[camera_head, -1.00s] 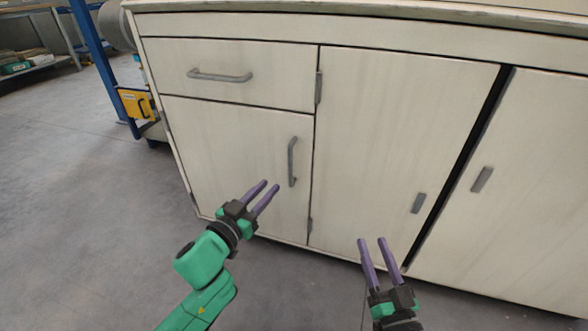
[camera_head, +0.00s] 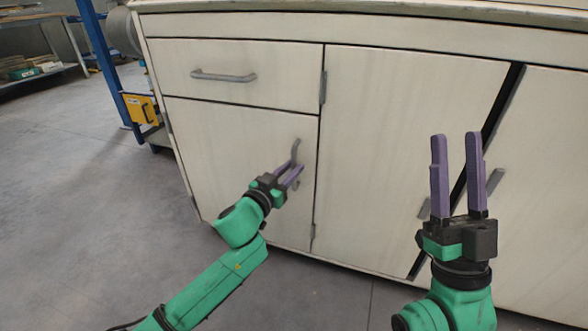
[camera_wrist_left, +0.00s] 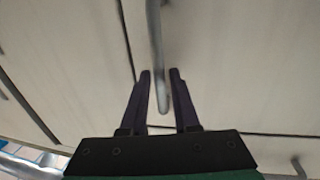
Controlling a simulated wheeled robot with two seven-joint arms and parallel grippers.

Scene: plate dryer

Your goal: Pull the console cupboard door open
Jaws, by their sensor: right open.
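The pale console cupboard (camera_head: 380,110) fills most of the head view. Its lower left door (camera_head: 225,140) is closed and has a grey vertical bar handle (camera_head: 296,148). My left gripper (camera_head: 292,172) is open at the lower part of this handle. In the left wrist view the handle (camera_wrist_left: 155,40) runs down between the two open fingers, its lower end close to the right finger; I cannot tell if they touch. My right gripper (camera_head: 456,137) is open and empty, raised in front of the right-hand doors, with its fingers pointing up in the picture.
A drawer with a horizontal handle (camera_head: 223,77) sits above the door. The wide middle door (camera_head: 400,120) is beside it, with a dark gap before the far right door (camera_head: 545,190). A blue frame with a yellow box (camera_head: 141,108) stands at left. Floor (camera_head: 80,200) is clear at left.

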